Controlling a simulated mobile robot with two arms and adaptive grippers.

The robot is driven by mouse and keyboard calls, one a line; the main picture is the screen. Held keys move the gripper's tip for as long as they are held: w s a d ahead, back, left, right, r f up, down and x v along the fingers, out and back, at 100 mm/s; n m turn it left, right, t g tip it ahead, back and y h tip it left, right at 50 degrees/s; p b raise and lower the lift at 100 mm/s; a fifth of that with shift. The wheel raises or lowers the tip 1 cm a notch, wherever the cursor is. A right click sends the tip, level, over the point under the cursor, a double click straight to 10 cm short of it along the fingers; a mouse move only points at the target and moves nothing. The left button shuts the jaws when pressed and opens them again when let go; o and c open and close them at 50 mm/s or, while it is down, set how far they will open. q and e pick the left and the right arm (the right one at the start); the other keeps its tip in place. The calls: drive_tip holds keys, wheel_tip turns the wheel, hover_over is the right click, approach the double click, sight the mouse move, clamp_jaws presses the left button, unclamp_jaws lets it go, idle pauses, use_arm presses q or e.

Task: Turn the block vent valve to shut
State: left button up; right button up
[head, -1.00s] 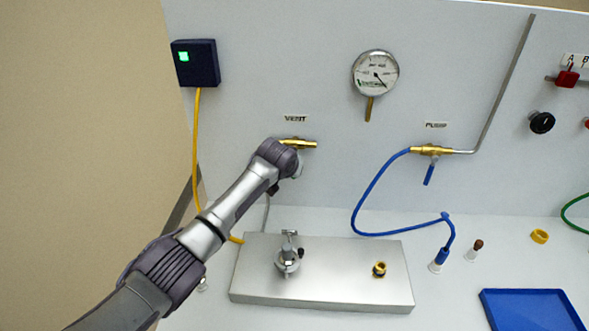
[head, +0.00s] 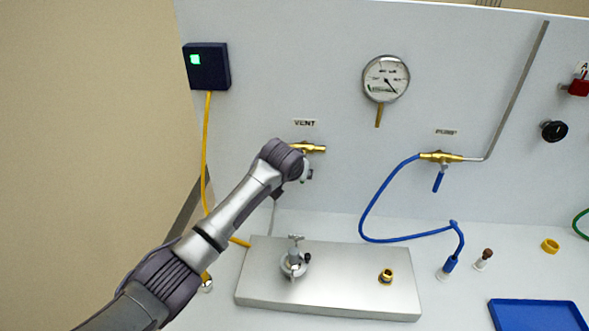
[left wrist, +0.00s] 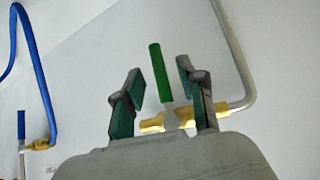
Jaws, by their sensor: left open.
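The brass vent valve (head: 317,148) is on the upright panel under the VENT label (head: 305,123). My left wrist covers its left part and its handle in the head view. In the left wrist view the brass valve body (left wrist: 152,124) lies roughly level. Its green lever handle (left wrist: 159,72) stands across the body. My left gripper (left wrist: 161,78) is open, with one finger on each side of the green handle and visible gaps between. In the head view the left gripper (head: 306,173) is mostly hidden behind the wrist. My right gripper is not in view.
A metal block (head: 345,288) with a small T-handled fitting (head: 295,262) lies below. The pump valve (head: 440,157), with a blue lever and blue hose (head: 376,190), is to the right. A gauge (head: 386,79) hangs above. A blue tray (head: 537,315) is at front right.

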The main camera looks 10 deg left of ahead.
use_arm(q)
drive_tip(key=v, duration=0.8)
drive_tip(key=shift+s+r, duration=0.2)
drive_tip(key=shift+a+f, duration=0.1)
idle(0.3)
